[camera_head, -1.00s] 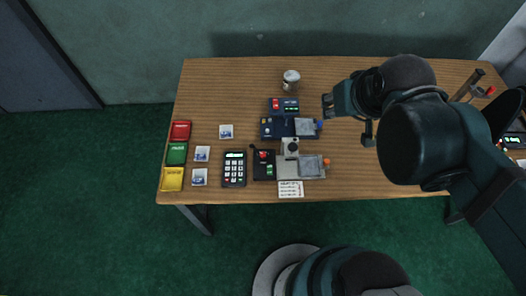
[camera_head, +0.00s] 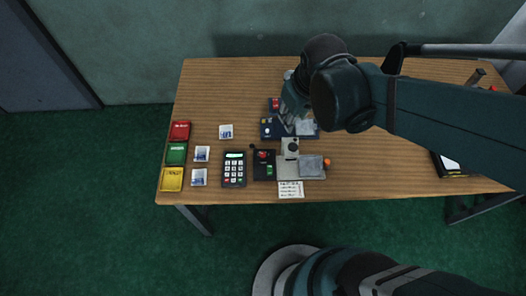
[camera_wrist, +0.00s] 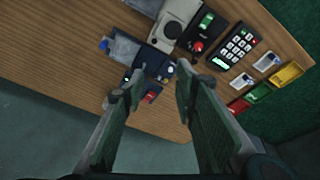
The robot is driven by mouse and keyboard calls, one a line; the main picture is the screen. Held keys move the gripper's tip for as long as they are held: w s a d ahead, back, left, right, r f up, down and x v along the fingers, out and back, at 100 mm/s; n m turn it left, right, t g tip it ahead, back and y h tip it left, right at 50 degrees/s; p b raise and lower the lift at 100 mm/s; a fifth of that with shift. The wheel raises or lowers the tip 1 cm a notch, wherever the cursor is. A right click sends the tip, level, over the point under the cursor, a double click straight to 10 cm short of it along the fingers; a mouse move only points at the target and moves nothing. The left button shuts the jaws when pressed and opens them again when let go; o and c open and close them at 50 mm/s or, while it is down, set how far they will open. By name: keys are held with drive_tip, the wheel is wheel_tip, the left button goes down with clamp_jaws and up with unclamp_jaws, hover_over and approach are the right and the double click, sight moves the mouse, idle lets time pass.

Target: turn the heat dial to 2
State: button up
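A light grey unit (camera_head: 286,170) stands mid-table with a black round knob (camera_head: 292,147) on top; the knob also shows in the wrist view (camera_wrist: 173,30). No markings are readable, so I cannot tell whether this knob is the heat dial. A navy unit (camera_head: 267,131) with a grey plate and small buttons (camera_wrist: 168,70) stands behind it. My gripper (camera_head: 294,115) is above the navy unit, which it partly hides in the head view. In the wrist view my gripper (camera_wrist: 157,93) has its fingers wide apart with nothing between them.
Red (camera_head: 180,131), green (camera_head: 176,153) and yellow (camera_head: 171,179) trays line the left edge. A small box with a red button (camera_head: 274,103) is behind the navy unit.

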sight(263, 154)
drive_tip(key=shift+s+a+f+n+g+h, duration=0.15)
drive_tip(key=shift+a+f+n+g, duration=0.45)
drive_tip(key=shift+a+f, duration=1.15)
drive_tip(key=shift+s+a+f+n+g+h, duration=0.15)
drive_tip(key=shift+a+f+n+g, duration=0.2)
drive_tip(key=shift+a+f+n, duration=1.05)
drive_tip(key=shift+s+a+f+n+g+h, duration=0.15)
drive_tip(key=shift+a+f+n+g, duration=0.25)
drive_tip(key=shift+a+f, duration=1.75)
drive_tip(key=shift+d+f, duration=0.45)
drive_tip(key=shift+d, duration=0.05)
drive_tip(key=shift+f, duration=0.1)
drive_tip(key=shift+w+f+b, duration=0.1)
drive_tip(key=shift+f+b, duration=1.15)
drive_tip(key=shift+f, duration=2.55)
drive_tip(key=shift+d, duration=0.1)
drive_tip(key=shift+c, duration=0.2)
drive_tip(key=c, duration=0.9)
